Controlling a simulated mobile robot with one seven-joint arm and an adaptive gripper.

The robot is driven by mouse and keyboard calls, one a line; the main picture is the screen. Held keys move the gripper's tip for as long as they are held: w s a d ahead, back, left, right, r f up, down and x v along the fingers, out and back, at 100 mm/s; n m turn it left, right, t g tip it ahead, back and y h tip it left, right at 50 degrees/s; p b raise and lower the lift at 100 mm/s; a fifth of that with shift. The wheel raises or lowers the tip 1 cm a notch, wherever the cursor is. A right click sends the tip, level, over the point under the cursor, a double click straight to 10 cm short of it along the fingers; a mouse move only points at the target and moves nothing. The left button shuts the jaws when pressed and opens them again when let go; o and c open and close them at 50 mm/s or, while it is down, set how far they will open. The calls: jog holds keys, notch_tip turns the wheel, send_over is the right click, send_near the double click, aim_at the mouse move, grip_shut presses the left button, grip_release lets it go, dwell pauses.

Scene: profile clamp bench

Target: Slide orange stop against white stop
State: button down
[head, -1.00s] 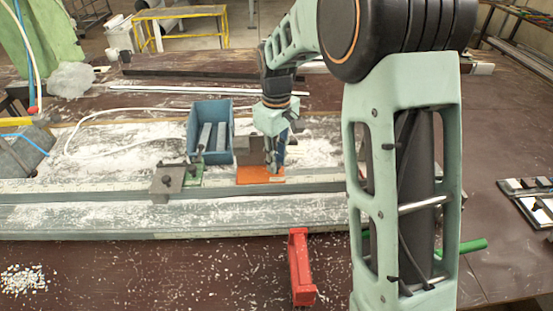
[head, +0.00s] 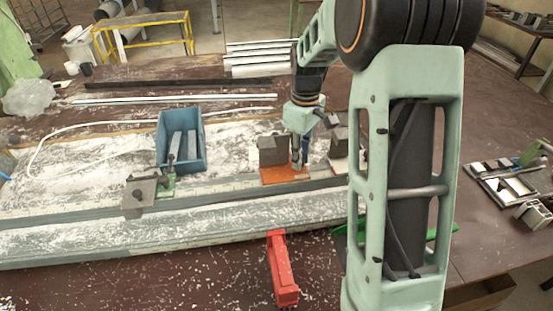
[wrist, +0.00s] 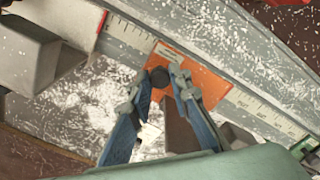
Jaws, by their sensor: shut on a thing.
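The orange stop (head: 283,174) sits on the rail (head: 215,190), an orange plate carrying a grey block. My gripper (head: 297,163) points down at it. In the wrist view, my gripper's blue fingers (wrist: 171,74) are closed at the stop's upright part, by a dark round knob, over the orange plate (wrist: 205,84). The white stop (head: 339,163) is to the right on the rail, partly hidden behind my arm. In the wrist view its pale plate (wrist: 84,14) with a red edge lies at upper left. A short stretch of scale separates the two stops.
A green stop (head: 167,187) with a grey block stands on the rail to the left. A blue bin (head: 181,140) holding grey bars stands behind the rail. A red clamp handle (head: 282,270) sticks out in front. The rail between orange and green stops is clear.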

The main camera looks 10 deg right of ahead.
jog(key=shift+d, duration=1.55)
jog(key=c, duration=1.8)
grip_release()
jog(key=shift+o, duration=0.2)
jog(key=shift+a, duration=0.1)
jog(key=shift+r, duration=0.1)
notch_tip(320, 180, up, 12)
jog(key=shift+c, duration=0.2)
